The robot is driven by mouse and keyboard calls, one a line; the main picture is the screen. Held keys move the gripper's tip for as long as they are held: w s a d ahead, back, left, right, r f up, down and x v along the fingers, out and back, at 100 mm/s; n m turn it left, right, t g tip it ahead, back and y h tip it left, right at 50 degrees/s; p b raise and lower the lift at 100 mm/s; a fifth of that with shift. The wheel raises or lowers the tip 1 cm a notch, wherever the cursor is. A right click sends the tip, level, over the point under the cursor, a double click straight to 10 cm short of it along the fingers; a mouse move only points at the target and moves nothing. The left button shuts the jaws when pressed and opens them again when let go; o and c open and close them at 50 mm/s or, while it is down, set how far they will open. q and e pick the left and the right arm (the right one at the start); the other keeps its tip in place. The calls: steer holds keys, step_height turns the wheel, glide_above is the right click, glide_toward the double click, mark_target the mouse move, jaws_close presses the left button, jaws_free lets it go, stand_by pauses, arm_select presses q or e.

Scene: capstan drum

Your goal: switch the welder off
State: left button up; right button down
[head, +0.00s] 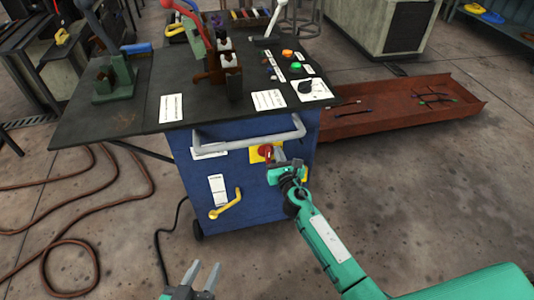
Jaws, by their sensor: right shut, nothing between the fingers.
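The welder is a blue cabinet (190,180) with a dark top. On its front, below the grey handle bar, a red rotary switch (265,151) sits on a yellow plate (255,157). My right gripper (279,157) is shut and empty, with its fingertips close beside the red switch on its right. I cannot tell whether they touch it, and the switch's exact position is hard to read. My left gripper (203,275) is open and empty at the bottom of the view, in front of and below the cabinet.
A grey handle bar (245,140) juts out above the switch, and a yellow lever (226,205) sits lower left. The top has a black dial (306,87), a green button (294,68) and an orange one (287,54). Brown hoses (85,240) lie on the left floor; a rusty tray (370,122) lies right.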

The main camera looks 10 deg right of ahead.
steer(key=s, duration=0.8)
steer(key=shift+p, duration=0.4)
